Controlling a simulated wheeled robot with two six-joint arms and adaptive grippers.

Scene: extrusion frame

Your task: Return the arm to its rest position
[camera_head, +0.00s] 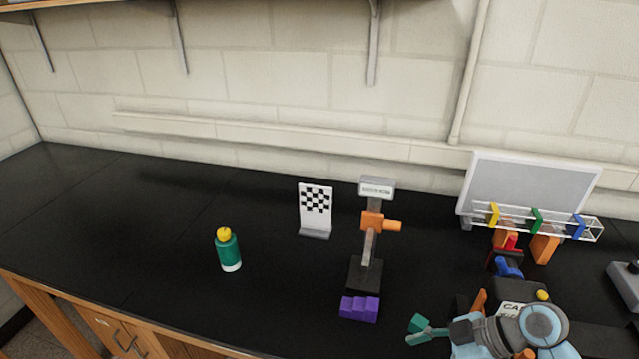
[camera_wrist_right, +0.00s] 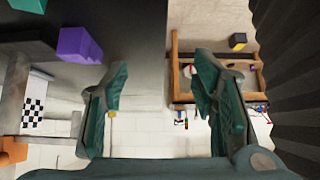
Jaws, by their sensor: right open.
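My right arm comes in at the lower right of the head view, and its gripper (camera_head: 420,328) hangs over the front part of the black bench, to the right of the purple stepped block (camera_head: 360,308). In the right wrist view the two teal fingers of the gripper (camera_wrist_right: 160,85) stand wide apart with nothing held between them. The purple block also shows in that view (camera_wrist_right: 78,45), outside the fingers on the left. My left gripper is in neither view.
Behind the purple block stands a post with an orange clamp (camera_head: 373,222). A checkered card (camera_head: 315,200) and a green bottle (camera_head: 228,252) are farther left. A clear rack (camera_head: 560,224) with coloured clips and dark equipment (camera_head: 520,293) crowd my right arm. The bench's left is clear.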

